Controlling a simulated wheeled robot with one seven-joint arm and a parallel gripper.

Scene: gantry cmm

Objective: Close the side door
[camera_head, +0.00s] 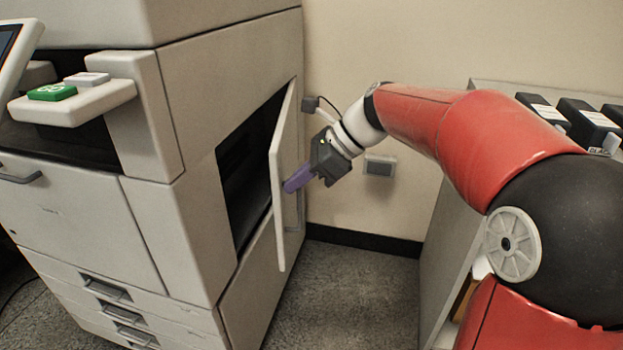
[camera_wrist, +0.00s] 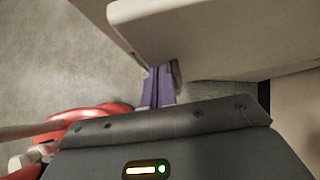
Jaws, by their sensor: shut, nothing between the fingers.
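The side door (camera_head: 284,172) is a pale panel on the right flank of a large white office machine (camera_head: 190,190). It stands partly open, with the dark opening (camera_head: 247,165) showing behind it. My gripper (camera_head: 290,186) has purple fingers and is at the outer face of the door, a little below its middle. The fingers look shut and hold nothing. In the wrist view my gripper (camera_wrist: 159,75) has its fingertips at the edge of the pale door panel (camera_wrist: 215,35). I cannot tell for sure whether they touch it.
A wall with a small outlet box (camera_head: 379,166) stands behind my arm. A grey cabinet (camera_head: 452,220) with black boxes (camera_head: 590,120) on top stands at the right. Carpeted floor (camera_head: 345,295) lies free between machine and cabinet. A control shelf (camera_head: 75,100) juts out at the left.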

